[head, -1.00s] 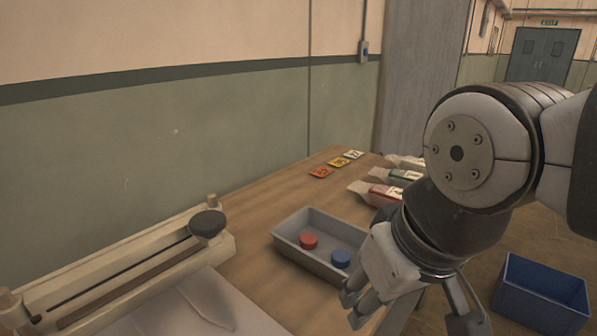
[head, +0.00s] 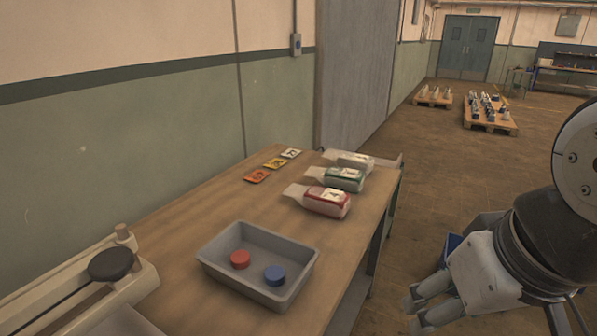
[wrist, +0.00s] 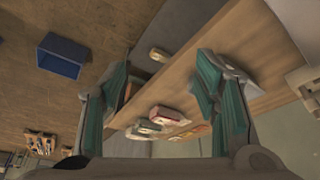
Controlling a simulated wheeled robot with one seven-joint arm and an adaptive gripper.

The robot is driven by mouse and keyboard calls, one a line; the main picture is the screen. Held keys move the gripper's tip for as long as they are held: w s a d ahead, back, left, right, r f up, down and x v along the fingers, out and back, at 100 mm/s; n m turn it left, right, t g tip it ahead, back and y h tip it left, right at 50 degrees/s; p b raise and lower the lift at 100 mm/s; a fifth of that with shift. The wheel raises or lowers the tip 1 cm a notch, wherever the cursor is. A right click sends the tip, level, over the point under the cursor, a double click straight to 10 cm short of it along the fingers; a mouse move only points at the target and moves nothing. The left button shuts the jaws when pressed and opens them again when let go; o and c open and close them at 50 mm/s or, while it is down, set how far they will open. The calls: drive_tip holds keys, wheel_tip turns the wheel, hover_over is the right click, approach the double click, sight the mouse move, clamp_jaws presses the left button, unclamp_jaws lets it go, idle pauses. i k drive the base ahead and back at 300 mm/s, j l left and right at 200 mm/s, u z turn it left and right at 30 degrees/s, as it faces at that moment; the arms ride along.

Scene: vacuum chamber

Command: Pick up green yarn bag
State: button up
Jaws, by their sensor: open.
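The green yarn bag (head: 341,179) lies on the wooden table between a red bag (head: 325,202) and a white bag (head: 352,161). It is a clear bag with a green lower part and a white label. My gripper (head: 422,318) is off the table's right side in the head view, apart from the bags. In the wrist view my gripper (wrist: 160,105) has its fingers spread with nothing held between them. The bags show small beyond the fingers there, and the green one is hard to single out.
A grey tray (head: 225,278) with a red cap (head: 240,259) and a blue cap (head: 275,275) sits on the table (head: 215,213). Several number cards (head: 275,163) lie near the wall. A blue bin (wrist: 61,56) stands on the floor. Pallets (head: 489,118) stand far off.

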sight(346, 180)
drive_tip(key=z, duration=0.1)
drive_tip(key=i+l, duration=1.4)
drive_tip(key=i+l+u, duration=0.4)
drive_tip(key=l, duration=0.15)
drive_tip(key=i+l+u, duration=0.2)
drive_tip(key=l, duration=0.15)
drive_tip(key=i+l+u, duration=0.2)
drive_tip(key=l, duration=0.15)
drive_tip(key=u, duration=0.55)
drive_tip(key=k+j, duration=0.05)
